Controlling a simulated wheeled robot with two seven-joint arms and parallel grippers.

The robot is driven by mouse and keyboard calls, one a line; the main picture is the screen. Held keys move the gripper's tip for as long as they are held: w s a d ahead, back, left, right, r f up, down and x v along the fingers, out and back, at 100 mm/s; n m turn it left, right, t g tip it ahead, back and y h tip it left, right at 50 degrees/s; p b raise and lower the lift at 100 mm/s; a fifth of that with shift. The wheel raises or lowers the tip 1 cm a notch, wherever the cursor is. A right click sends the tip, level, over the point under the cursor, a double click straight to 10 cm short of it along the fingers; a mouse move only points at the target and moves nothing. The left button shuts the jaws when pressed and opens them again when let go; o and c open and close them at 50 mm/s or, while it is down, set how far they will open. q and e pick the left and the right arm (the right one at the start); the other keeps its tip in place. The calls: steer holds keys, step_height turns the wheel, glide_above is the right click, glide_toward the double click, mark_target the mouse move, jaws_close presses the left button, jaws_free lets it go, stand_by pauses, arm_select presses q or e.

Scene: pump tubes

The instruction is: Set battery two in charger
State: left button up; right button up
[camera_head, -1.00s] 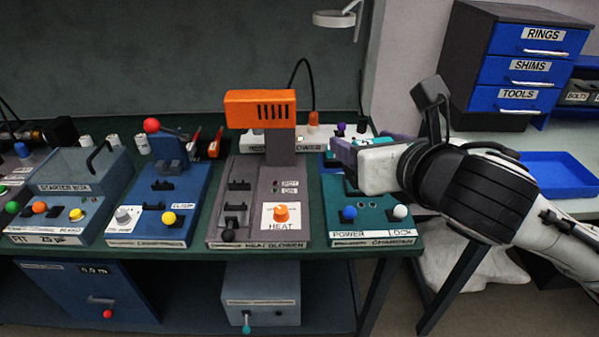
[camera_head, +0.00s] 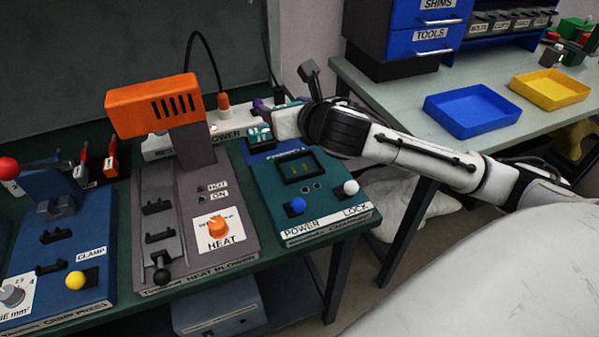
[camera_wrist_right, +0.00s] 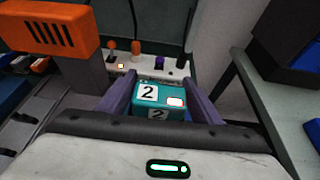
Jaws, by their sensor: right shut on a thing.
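My right gripper (camera_wrist_right: 158,98) is shut on battery two (camera_wrist_right: 150,91), a teal block with a white "2" label, held between its purple fingers. In the head view, the right gripper (camera_head: 264,124) comes in from the right, above the far edge of the teal charger (camera_head: 262,192). The charger has a dark rectangular bay (camera_head: 299,167) on top, which looks empty, and a blue and a white knob in front, marked POWER and LOCK. My left gripper is not in view.
An orange-topped heat blower (camera_head: 165,105) stands left of the charger. A white power strip (camera_head: 224,124) with plugs and a cable lies behind. A side table at right holds a blue tray (camera_head: 472,111) and a yellow tray (camera_head: 551,90).

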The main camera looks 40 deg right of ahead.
steer(key=d+f, duration=0.1)
steer(key=f, duration=0.2)
steer(key=d+f, duration=0.1)
steer(key=f, duration=0.1)
steer(key=f+b, duration=0.1)
steer(key=f, duration=0.2)
steer(key=shift+w+d+f, duration=0.3)
steer(key=shift+w+d, duration=0.05)
steer(key=shift+d, duration=0.05)
steer(key=shift+f, duration=0.6)
steer(key=shift+f+b, duration=0.4)
steer(key=shift+f, duration=0.95)
steer(key=shift+f, duration=0.15)
steer(key=o, duration=1.1)
steer(key=shift+f, duration=0.1)
steer(key=shift+o, duration=1.2)
